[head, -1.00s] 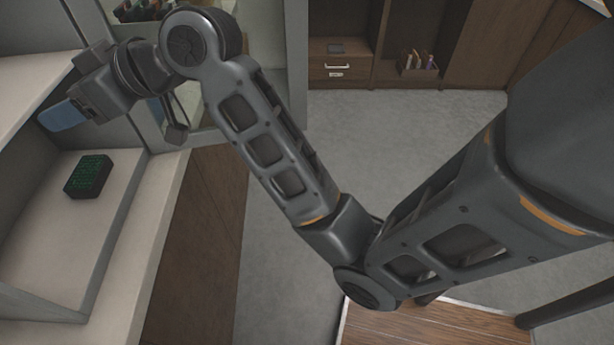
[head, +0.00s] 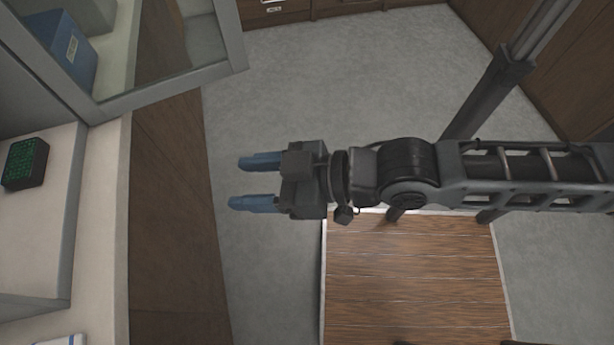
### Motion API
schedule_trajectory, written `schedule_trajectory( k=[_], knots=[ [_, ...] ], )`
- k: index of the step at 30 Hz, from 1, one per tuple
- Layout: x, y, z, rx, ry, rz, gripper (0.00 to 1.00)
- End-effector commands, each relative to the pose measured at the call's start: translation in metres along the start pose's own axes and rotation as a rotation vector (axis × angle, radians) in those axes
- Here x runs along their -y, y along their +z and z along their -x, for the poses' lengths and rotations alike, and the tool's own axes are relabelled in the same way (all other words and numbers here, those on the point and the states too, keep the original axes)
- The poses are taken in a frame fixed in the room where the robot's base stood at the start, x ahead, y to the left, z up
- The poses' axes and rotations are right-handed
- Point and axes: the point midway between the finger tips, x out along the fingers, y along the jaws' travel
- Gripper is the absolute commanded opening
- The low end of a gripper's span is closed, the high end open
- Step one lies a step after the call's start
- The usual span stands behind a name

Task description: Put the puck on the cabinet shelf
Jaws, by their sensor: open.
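My gripper (head: 238,182) is open, with two blue fingers apart and nothing between them. It is over the grey floor, to the right of the cabinet front. A pale shelf surface (head: 38,245) is at the left. A small dark block with a green grid top (head: 25,163) lies on it near the left edge, well apart from my gripper. I see no other thing there that looks like a puck, and I cannot tell whether this block is the puck.
A glazed door with a grey frame (head: 170,85) stands at the upper left, with a blue box (head: 65,50) beyond it. A brown panel (head: 170,220) runs below the pale counter edge. A wooden top (head: 415,285) is at the bottom. Open floor lies ahead.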

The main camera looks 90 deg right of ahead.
Motion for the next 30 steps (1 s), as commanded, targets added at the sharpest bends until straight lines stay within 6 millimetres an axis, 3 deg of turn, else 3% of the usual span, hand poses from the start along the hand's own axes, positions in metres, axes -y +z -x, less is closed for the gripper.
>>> schedule_trajectory(
  k=[1,3,10,27,30],
  knots=[
    [0.002,0.005,0.020,0.006,-0.004,0.009,0.56],
    [0.004,0.004,0.042,-0.005,-0.010,0.023,0.56],
    [0.011,-0.002,0.087,-0.030,-0.034,0.049,0.56],
    [0.012,-0.004,0.093,-0.038,-0.039,0.053,0.56],
    [0.012,-0.004,0.093,-0.038,-0.039,0.053,0.46]
  ],
)
